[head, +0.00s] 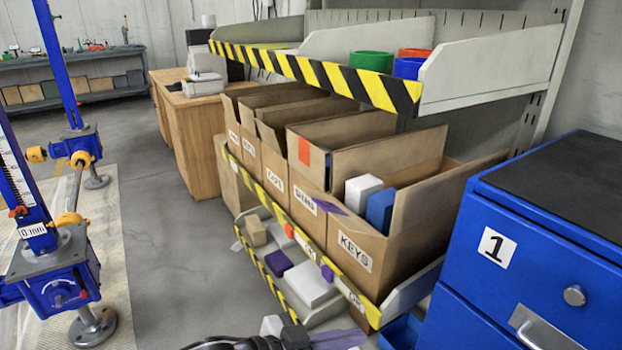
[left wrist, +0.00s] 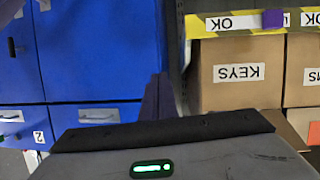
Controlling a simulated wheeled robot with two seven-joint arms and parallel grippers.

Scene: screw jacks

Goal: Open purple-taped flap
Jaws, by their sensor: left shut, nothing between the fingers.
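A purple tape patch (head: 330,207) sits at the upper left edge of the open cardboard box labelled KEYS (head: 352,250) in the head view. How the flap under it is folded is hard to tell. The KEYS box also shows upside down in the left wrist view (left wrist: 236,91). My left gripper (head: 357,335) is at the bottom of the head view, low in front of the shelf and apart from the patch. In the left wrist view its dark purplish fingers (left wrist: 158,96) are together and empty. My right gripper is not in view.
A blue drawer cabinet (head: 538,255) stands close on the right. Other open boxes, one with an orange-taped flap (head: 304,151), line the shelf. A striped upper shelf edge (head: 320,76) overhangs them. A blue screw jack (head: 62,280) stands left, with open floor (head: 180,240) between.

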